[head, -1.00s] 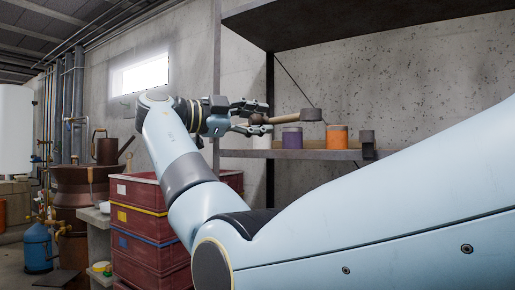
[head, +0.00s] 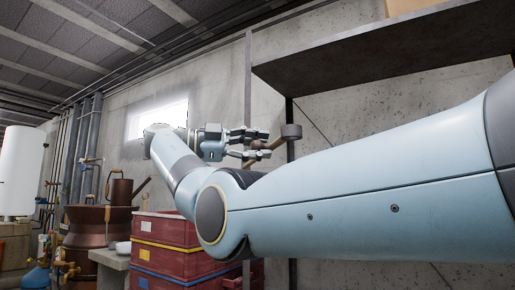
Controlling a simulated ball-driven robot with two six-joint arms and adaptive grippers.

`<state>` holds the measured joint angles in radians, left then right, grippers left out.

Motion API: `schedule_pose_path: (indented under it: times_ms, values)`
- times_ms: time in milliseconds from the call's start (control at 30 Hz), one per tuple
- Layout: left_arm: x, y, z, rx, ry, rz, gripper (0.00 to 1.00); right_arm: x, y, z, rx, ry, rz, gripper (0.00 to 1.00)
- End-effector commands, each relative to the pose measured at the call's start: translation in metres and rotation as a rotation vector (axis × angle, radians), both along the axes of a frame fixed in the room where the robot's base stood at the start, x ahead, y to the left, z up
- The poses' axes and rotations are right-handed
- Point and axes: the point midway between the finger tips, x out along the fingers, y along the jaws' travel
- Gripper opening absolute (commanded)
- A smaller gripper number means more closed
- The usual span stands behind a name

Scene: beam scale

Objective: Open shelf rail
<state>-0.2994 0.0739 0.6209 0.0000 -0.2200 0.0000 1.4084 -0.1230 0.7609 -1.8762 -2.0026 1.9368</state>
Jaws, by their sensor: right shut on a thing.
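The end piece overlaps the dark shelf upright in the picture. I cannot tell whether the rail touches anything at that end. The upper shelf board (head: 390,45) is in view at the top right. The lower shelf is hidden behind my right arm. My left gripper is not in view.
Stacked red crates (head: 175,245) stand below the gripper at the left. A copper vessel (head: 95,225) and pipes (head: 88,135) are farther left by the wall. A bright window (head: 160,115) is behind my wrist. The space just left of the upright looks clear.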

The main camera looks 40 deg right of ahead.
Motion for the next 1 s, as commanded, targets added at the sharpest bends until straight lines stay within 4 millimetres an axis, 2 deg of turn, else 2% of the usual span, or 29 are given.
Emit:
schedule_pose_path:
  times_ms: [33,100,133,267,533,633,833,933,967,1000]
  values:
    - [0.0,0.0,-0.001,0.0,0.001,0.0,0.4,0.0,0.001,-0.009,0.014,0.014,-0.007,0.0]
    - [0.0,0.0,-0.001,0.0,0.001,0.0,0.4,0.0,0.001,-0.009,0.014,0.014,-0.007,0.0]
    - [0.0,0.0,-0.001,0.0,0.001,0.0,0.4,0.0,0.001,-0.009,0.014,0.014,-0.007,0.37]
    - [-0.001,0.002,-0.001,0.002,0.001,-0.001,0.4,0.0,0.001,-0.008,0.013,0.012,-0.005,0.54]
    - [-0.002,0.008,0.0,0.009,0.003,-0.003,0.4,-0.001,0.001,-0.003,0.007,0.004,-0.005,0.54]
    - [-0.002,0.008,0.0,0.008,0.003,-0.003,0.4,-0.001,0.0,0.005,0.007,0.0,-0.005,0.54]
    - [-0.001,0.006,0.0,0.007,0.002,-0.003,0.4,-0.001,0.0,0.044,0.005,0.0,-0.005,0.54]
    - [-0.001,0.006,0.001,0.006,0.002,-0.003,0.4,-0.001,0.0,0.067,0.002,-0.001,-0.003,0.68]
    - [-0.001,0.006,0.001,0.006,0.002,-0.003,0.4,-0.001,0.0,0.073,0.001,-0.002,-0.003,0.54]
    - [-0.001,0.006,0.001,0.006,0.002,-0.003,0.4,-0.001,0.0,0.079,0.002,0.0,-0.003,0.54]
